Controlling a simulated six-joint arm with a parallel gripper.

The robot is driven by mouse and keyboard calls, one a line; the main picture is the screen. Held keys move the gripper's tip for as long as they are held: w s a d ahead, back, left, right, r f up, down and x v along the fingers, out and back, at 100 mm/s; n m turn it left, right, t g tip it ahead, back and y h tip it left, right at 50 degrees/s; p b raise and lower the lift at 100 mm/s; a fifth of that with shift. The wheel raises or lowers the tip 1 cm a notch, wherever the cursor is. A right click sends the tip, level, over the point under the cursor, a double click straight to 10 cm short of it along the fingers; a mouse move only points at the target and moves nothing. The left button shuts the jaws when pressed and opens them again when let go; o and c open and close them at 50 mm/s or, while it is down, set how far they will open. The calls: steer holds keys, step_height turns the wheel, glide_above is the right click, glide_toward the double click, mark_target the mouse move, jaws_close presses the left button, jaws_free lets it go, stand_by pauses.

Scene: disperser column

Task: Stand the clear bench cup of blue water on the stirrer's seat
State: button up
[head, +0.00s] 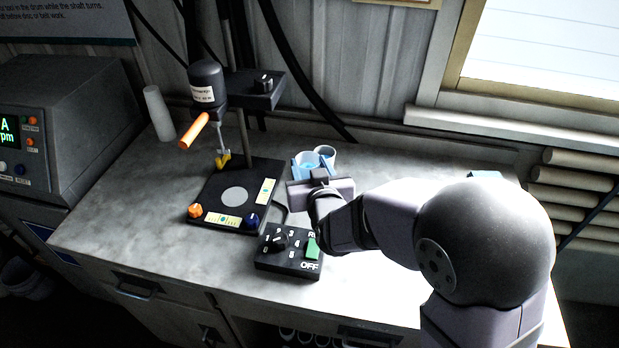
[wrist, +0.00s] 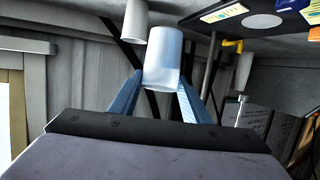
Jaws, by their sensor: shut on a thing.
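The clear bench cup of blue water (head: 307,164) is between the blue fingers of my gripper (head: 312,166), right of the stirrer. In the wrist view, which looks upside down, my gripper (wrist: 157,95) is shut on the sides of the cup (wrist: 163,62). The cup looks upright; I cannot tell whether its base touches the bench. The stirrer's seat is a pale grey disc (head: 234,200) on the black base plate (head: 215,215), bare, left of the cup. The disc also shows in the wrist view (wrist: 261,21).
Another pale cup (head: 326,152) stands just behind the held one. A stirrer head (head: 206,82) with an orange handle and a yellow-tipped shaft overhangs the plate. A black switch box (head: 287,254) lies in front. The bench left of the plate is clear.

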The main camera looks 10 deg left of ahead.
steer(key=shift+r, duration=0.85)
steer(key=s+a+f+n+g+y+b, duration=0.2)
steer(key=s+a+f+n+y, duration=0.1)
steer(key=s+a, duration=0.85)
steer(key=s+a+f+n+g+y+b, duration=0.2)
steer(key=s+a+f+y, duration=0.1)
steer(key=s+a, duration=0.85)
steer(key=w+d+r+m+t+h, duration=0.1)
steer(key=w+d+m+t+h, duration=0.4)
steer(key=d, duration=0.5)
steer(key=w+a+p, duration=0.1)
steer(key=w+a, duration=0.2)
steer(key=w, duration=0.4)
steer(key=w+a+g+h+p, duration=0.1)
steer(key=w+a+p, duration=0.1)
steer(key=w, duration=0.6)
steer(key=shift+a, duration=0.85)
steer(key=shift+w+r, duration=0.1)
steer(key=shift+w, duration=0.1)
steer(key=shift+w+a+f+p, duration=0.1)
steer(key=shift+f+p, duration=0.1)
steer(key=shift+f, duration=0.4)
steer(key=shift+w+a+f+p, duration=0.1)
steer(key=shift+w+f+p, duration=0.1)
steer(key=shift+f, duration=0.4)
steer(key=shift+w+f+p, duration=0.1)
steer(key=shift+f+p, duration=0.1)
steer(key=shift+f, duration=0.4)
